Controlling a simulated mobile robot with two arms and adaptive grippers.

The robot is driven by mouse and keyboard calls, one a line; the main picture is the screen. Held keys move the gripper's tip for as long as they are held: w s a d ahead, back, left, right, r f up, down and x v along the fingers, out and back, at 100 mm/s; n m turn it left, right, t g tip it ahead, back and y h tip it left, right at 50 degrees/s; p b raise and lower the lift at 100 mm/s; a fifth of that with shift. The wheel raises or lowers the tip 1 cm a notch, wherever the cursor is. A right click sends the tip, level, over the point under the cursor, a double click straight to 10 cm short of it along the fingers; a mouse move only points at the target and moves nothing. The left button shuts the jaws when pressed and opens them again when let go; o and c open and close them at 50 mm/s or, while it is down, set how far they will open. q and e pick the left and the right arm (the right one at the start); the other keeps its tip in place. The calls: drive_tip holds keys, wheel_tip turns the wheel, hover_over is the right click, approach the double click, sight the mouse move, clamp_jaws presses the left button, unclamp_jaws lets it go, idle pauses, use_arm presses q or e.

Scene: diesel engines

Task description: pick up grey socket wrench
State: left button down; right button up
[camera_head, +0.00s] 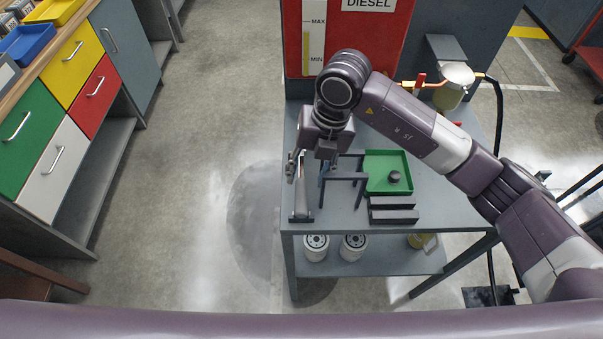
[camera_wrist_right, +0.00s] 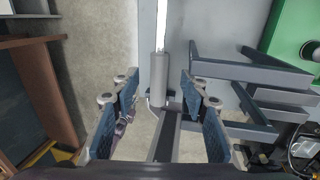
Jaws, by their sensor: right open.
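A long grey tool that looks like the socket wrench (camera_head: 302,200) is at the left edge of the grey-blue table (camera_head: 345,219). In the right wrist view the wrench (camera_wrist_right: 158,75) shows as a grey cylinder with a bright shaft, running up the picture between the fingers. My right gripper (camera_head: 309,164) is above the table's left edge, over the wrench. In the wrist view the fingers of my right gripper (camera_wrist_right: 159,94) are spread on either side of it, with nothing clamped. My left gripper is not in view.
A dark angular stand (camera_head: 344,176) is close to the right of the gripper. A green tray (camera_head: 386,162) holds a small dark round part (camera_head: 394,177). Dark blocks (camera_head: 393,217) lie in front of it. Two white filters (camera_head: 315,247) stand on the lower shelf. Floor left of the table is clear.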

sight(302, 186)
drive_tip(key=f, duration=0.3)
drive_tip(key=a+f+p, duration=0.1)
drive_tip(key=f, duration=0.2)
drive_tip(key=shift+a+f+p, duration=0.2)
drive_tip(key=shift+p, duration=0.1)
clamp_jaws()
